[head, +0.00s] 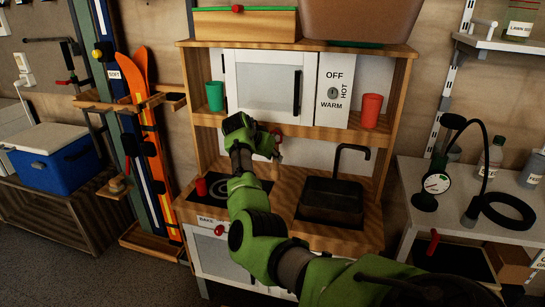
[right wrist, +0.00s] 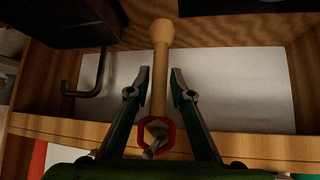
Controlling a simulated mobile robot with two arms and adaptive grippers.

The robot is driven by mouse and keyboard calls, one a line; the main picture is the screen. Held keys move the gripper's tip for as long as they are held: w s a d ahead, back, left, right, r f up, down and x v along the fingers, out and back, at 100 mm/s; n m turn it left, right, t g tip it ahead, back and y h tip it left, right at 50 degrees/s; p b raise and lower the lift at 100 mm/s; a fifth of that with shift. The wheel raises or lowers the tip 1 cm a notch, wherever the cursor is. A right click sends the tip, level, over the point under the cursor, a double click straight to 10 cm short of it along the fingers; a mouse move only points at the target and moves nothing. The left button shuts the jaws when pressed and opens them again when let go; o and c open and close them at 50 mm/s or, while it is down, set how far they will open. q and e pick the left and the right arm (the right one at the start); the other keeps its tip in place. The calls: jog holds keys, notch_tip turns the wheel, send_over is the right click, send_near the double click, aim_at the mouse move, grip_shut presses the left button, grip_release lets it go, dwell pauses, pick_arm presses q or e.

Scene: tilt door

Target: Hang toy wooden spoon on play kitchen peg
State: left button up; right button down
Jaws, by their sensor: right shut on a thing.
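The toy wooden spoon (right wrist: 160,62) is pale wood with a red ring (right wrist: 170,133) at its handle end. In the right wrist view it lies between the two fingers of my right gripper (right wrist: 156,84), which is shut on its handle. In the head view my right gripper (head: 274,143) is at the play kitchen's open middle, and the spoon (head: 276,168) hangs below it, mostly hidden. A grey metal piece, perhaps the peg (right wrist: 152,148), shows at the ring; I cannot tell whether it passes through. My left gripper is not in view.
The play kitchen (head: 290,132) has a shelf edge just above the gripper. A black sink (head: 332,203) and tap (head: 352,150) stand to the right. A green cup (head: 214,96) and a red cup (head: 371,110) stand on the shelf.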

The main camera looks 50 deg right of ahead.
jog(key=shift+f, duration=0.15)
jog(key=c, duration=1.7)
grip_release()
jog(key=v, duration=1.2)
